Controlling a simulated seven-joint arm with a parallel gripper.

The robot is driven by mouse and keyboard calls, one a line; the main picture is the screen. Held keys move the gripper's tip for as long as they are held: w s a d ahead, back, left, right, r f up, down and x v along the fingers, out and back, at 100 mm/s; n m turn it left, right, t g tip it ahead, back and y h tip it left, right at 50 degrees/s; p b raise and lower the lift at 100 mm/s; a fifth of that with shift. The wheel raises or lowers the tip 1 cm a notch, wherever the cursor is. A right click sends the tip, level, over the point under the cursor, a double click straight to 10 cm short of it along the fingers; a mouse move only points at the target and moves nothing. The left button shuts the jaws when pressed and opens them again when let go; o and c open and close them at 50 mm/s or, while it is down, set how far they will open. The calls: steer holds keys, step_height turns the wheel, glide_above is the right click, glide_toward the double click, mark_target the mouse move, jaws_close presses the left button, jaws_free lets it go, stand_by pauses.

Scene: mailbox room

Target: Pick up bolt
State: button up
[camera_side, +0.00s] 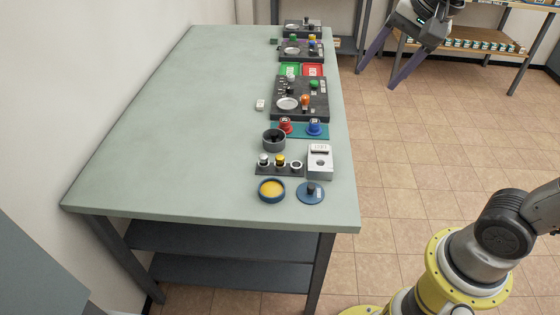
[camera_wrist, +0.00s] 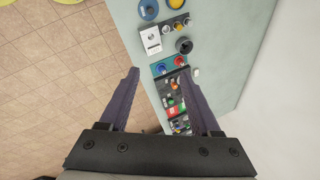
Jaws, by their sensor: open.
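I cannot tell for sure which small part is the bolt. A dark strip (camera_side: 279,170) near the table's front right holds three knob-like parts: a silver-topped one (camera_side: 264,160), a yellow-topped one (camera_side: 280,161) and a pale ring-like one (camera_side: 296,165). The strip also shows in the wrist view (camera_wrist: 174,29). My gripper (camera_side: 376,78) is open and empty, in the air to the right of the table's far end. In the wrist view its two fingers (camera_wrist: 159,72) are spread wide, with the row of items seen beyond and between them.
On the green table (camera_side: 180,130) stand a white box (camera_side: 320,161), a yellow-filled dish (camera_side: 272,190), a blue disc (camera_side: 311,193), a dark cup (camera_side: 273,139), red (camera_side: 285,126) and blue (camera_side: 314,127) knobs, and dark panels (camera_side: 301,99). The table's left side is clear.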

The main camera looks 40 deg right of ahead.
steer(key=w+a+f+m+g, duration=0.1)
steer(key=w+m, duration=0.2)
steer(key=w, duration=0.5)
steer(key=m+g, duration=0.2)
steer(key=g, duration=0.1)
glide_above(280, 157)
step_height(280, 157, down, 15)
steer(key=shift+g, duration=0.4)
steer(key=f, duration=0.9)
steer(key=shift+s+a+f, duration=0.2)
steer(key=shift+s+a, duration=0.05)
steer(key=shift+s, duration=0.05)
steer(key=shift+w+d+f, duration=0.15)
steer(key=shift+f, duration=1.45)
steer(key=shift+w+d+f, duration=0.1)
steer(key=shift+f, duration=1.5)
steer(key=shift+c, duration=0.3)
jaws_close()
